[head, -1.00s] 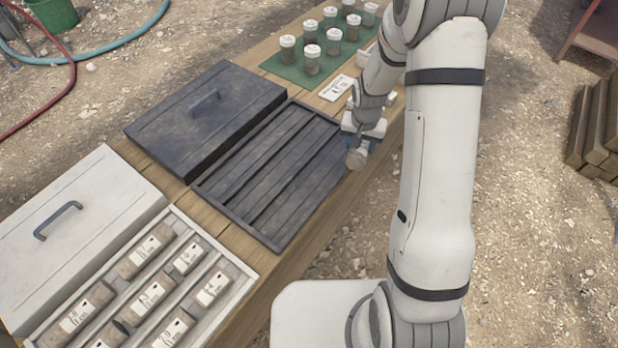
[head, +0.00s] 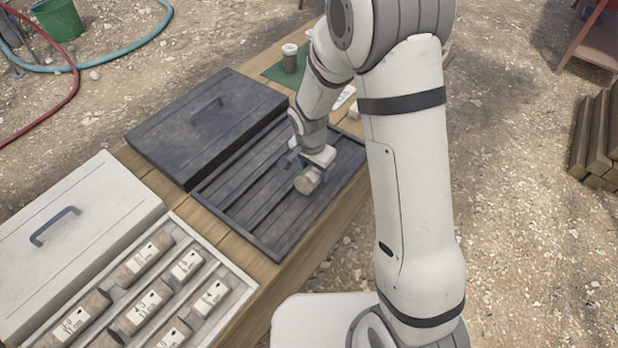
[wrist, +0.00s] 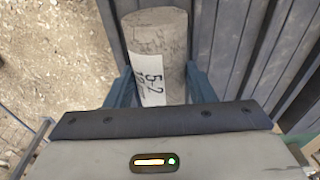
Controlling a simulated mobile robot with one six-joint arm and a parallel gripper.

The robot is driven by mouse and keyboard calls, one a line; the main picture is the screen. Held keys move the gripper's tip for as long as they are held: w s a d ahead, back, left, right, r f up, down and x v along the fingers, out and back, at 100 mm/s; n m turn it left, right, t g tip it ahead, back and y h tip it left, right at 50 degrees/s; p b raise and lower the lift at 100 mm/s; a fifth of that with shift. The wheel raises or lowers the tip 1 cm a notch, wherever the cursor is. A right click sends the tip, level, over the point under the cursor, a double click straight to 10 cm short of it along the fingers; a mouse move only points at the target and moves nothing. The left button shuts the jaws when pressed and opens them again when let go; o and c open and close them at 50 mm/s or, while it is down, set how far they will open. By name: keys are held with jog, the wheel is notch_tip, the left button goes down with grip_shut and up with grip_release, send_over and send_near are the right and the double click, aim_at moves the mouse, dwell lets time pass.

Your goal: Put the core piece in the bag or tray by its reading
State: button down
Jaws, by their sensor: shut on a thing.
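My gripper (head: 297,162) is shut on a core piece (head: 308,180), a grey-brown cylinder. In the wrist view the core piece (wrist: 158,45) sits between the two blue fingers, with a white label reading "5-2" and a second line partly hidden by the gripper. The gripper holds it over the dark slotted tray (head: 235,215), near that tray's right side; whether it touches the tray I cannot tell. The dark tray's channels look empty where they show. A white tray (head: 237,300) at the lower left holds several labelled core pieces (head: 143,257). No bag is clearly visible.
A dark lid (head: 180,125) with a handle lies behind the dark tray, and a white lid (head: 90,225) beside the white tray. A jar (head: 289,58) stands on a green mat (head: 275,72), mostly hidden by my arm. Stacked timber (head: 597,140) lies at right.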

aim_at(314, 178)
jog(key=shift+f, duration=2.05)
jog(key=shift+f, duration=0.1)
jog(key=c, duration=0.6)
grip_release()
jog(key=shift+c, duration=0.2)
